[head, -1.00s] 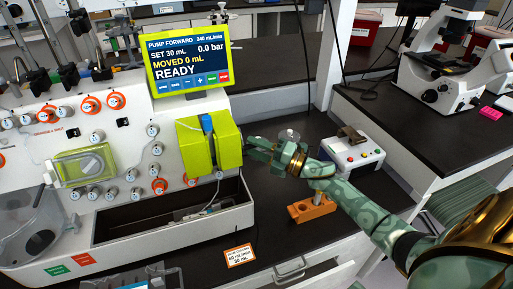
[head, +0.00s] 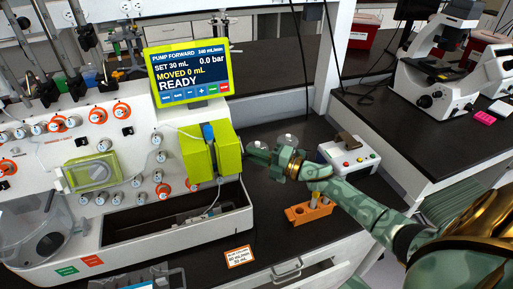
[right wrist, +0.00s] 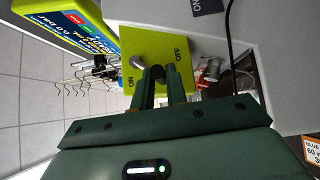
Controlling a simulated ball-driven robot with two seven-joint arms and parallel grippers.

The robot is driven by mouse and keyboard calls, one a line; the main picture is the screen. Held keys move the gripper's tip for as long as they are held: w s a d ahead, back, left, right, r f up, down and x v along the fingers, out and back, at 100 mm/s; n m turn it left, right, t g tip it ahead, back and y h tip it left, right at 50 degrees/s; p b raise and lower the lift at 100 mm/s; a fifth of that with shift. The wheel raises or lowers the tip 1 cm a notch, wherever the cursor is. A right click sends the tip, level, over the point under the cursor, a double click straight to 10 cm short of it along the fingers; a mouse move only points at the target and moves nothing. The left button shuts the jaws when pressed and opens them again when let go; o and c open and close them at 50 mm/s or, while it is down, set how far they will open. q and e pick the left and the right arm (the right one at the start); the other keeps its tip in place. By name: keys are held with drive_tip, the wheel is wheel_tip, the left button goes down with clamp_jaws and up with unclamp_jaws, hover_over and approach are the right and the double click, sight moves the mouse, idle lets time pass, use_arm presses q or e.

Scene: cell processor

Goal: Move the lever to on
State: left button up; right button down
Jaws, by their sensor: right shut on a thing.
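The yellow-green box (head: 225,152) is on the right end of the white machine. In the right wrist view its face (right wrist: 165,45) carries the words ON, at lower left, and OFF, at right. A dark rounded lever knob (right wrist: 157,72) shows between the two words. A silver rounded part (right wrist: 137,62) is beside it, nearer ON. My right gripper (head: 250,151) is at the right side of the box, and its two fingers are shut on the dark knob. The fingers hide the lower part of the box face. My left gripper is not in view.
The display (head: 188,73) above the box reads READY and MOVED 0 mL. An orange holder (head: 308,213) stands below my right arm. A white button box (head: 348,157) is to the right. The black bench top (head: 215,265) has free room in front.

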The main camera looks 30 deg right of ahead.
wheel_tip(320, 180, up, 6)
drive_tip(key=m+g+h+p, duration=0.1)
drive_tip(key=m+g+p, duration=0.5)
drive_tip(key=p, duration=1.4)
drive_tip(key=shift+s+m+g+h, duration=0.3)
drive_tip(key=shift+s+g+h, duration=0.15)
drive_tip(key=shift+g, duration=0.85)
drive_tip(key=shift+a+r, duration=0.1)
drive_tip(key=c, duration=1.4)
unclamp_jaws()
